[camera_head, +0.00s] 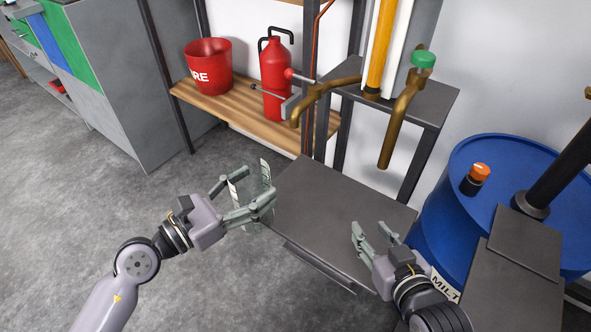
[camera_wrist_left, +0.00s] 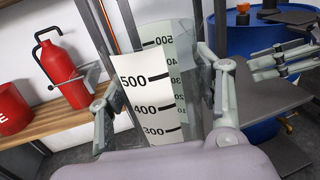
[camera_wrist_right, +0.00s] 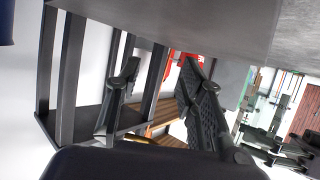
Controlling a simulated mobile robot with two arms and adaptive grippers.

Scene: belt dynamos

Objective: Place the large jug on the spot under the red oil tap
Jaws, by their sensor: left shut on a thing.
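A clear jug (camera_head: 266,172) with a white measuring scale is held in my left gripper (camera_head: 255,187). In the left wrist view the jug (camera_wrist_left: 155,108) stands between the two fingers, its scale marked 500, 400 and 300. It is beside the left edge of a low dark grey platform (camera_head: 335,210). A brass tap (camera_head: 312,98) with a red part at its handle hangs above the platform's back. A second brass tap (camera_head: 400,115) has a green knob. My right gripper (camera_head: 374,238) is open and empty over the platform's right side. The jug's base is hidden.
A blue drum (camera_head: 450,195) with an orange-capped fitting (camera_head: 477,178) stands at the right. A wooden shelf (camera_head: 225,105) holds a red bucket (camera_head: 208,68) and a red canister (camera_head: 275,85). A grey cabinet (camera_head: 125,85) stands at the left. The platform's top looks bare.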

